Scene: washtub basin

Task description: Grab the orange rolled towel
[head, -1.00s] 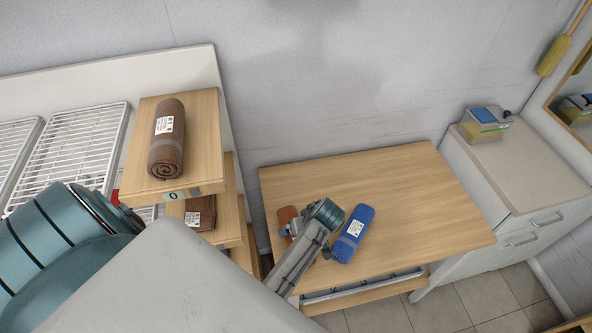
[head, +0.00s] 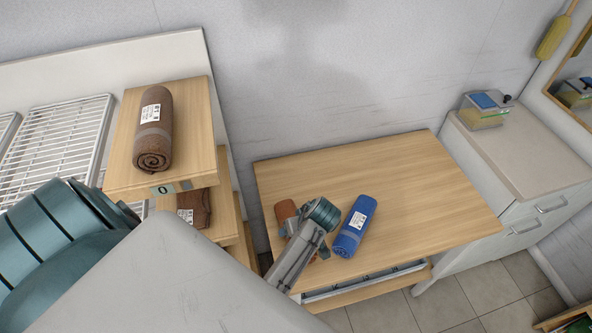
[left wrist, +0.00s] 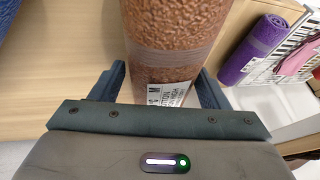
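The orange rolled towel (head: 285,212) lies on the wooden table, partly hidden by my left gripper and wrist in the head view. In the left wrist view the orange-brown roll (left wrist: 176,35), with a grey band and white label, fills the space between my fingers. My left gripper (left wrist: 163,76) is open, with one finger on each side of the roll and very close to it. I cannot tell whether the fingers touch it. In the head view my left gripper (head: 299,236) is at the table's near left part. My right gripper is not in view.
A blue rolled towel (head: 355,226) lies just right of my left gripper on the table (head: 420,180). A brown rolled towel (head: 154,128) sits on a wooden shelf at left. A white cabinet (head: 520,160) stands right. A purple roll (left wrist: 255,50) shows in the left wrist view.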

